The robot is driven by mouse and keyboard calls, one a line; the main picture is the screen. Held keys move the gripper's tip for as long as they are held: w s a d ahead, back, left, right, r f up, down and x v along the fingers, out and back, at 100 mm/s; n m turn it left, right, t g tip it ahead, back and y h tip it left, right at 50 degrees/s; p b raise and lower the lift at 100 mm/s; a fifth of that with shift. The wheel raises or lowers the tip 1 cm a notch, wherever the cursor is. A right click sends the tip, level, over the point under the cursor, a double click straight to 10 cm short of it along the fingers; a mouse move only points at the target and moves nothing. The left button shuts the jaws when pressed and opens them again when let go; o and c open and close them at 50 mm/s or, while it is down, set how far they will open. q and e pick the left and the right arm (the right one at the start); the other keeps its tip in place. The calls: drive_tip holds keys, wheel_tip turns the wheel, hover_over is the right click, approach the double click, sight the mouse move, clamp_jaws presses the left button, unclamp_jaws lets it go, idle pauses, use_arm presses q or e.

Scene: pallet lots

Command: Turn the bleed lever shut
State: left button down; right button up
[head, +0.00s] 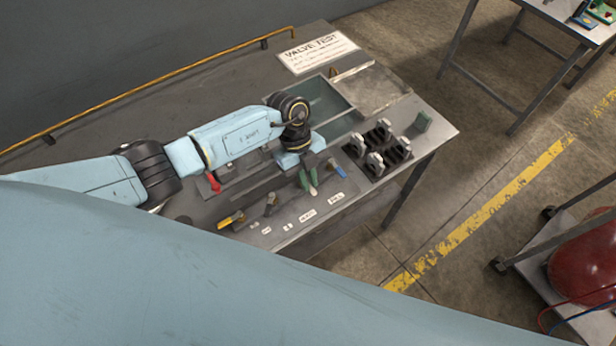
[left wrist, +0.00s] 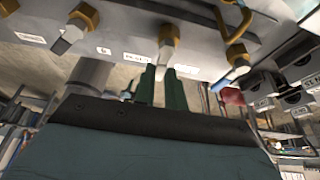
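The valve bench (head: 395,200) carries a front row of levers with small white labels. Among them are a yellow lever (head: 230,220), a grey lever (head: 270,204) and a blue lever (head: 338,168). My left gripper (head: 308,182) is over this row, between the grey and blue ones. In the left wrist view its green fingers (left wrist: 161,80) stand close together, with a pale lever (left wrist: 166,67) on a brass fitting between their tips. They look shut on it, though the contact is partly hidden. I cannot read which label says bleed. My right gripper is not in view.
A red lever (head: 214,182) stands behind the row, close to my left arm. A dark rack with several grey fittings (head: 374,163) is at the right. An open tray (head: 327,104) and a "VALVE TEST" sign (head: 317,53) lie behind. A yellow rail (head: 150,90) runs along the back edge.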

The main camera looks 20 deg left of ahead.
use_arm(q)
drive_tip(key=shift+m, duration=0.3)
drive_tip(key=m+b, duration=0.1)
drive_tip(key=m+g+y+b, duration=0.1)
drive_tip(key=m, duration=0.1)
drive_tip(key=shift+s+a+m, duration=0.15)
drive_tip(key=shift+a+m, duration=0.15)
drive_tip(key=shift+a, duration=0.05)
drive_tip(key=m+y+b, duration=0.1)
drive_tip(key=m, duration=0.1)
drive_tip(key=a+m+y+b, duration=0.1)
drive_tip(key=m, duration=0.1)
drive_tip(key=shift+s+m+g, duration=0.15)
drive_tip(key=shift+m+g, duration=0.15)
drive_tip(key=m+y+b, duration=0.1)
drive_tip(key=m+b, duration=0.1)
drive_tip(key=a+m+y+b, duration=0.1)
drive_tip(key=m, duration=0.2)
drive_tip(key=shift+b, duration=0.4)
drive_tip(key=shift+a+m+t+y+b, duration=0.25)
drive_tip(key=shift+m+b, duration=0.3)
drive_tip(key=shift+m, duration=0.45)
drive_tip(key=shift+a+m+t+y+b, duration=0.15)
drive_tip(key=shift+m+y+b, duration=0.3)
drive_tip(key=shift+m, duration=0.55)
drive_tip(key=shift+w, duration=0.2)
drive_tip(key=c, duration=1.5)
unclamp_jaws()
drive_tip(key=shift+o, duration=0.2)
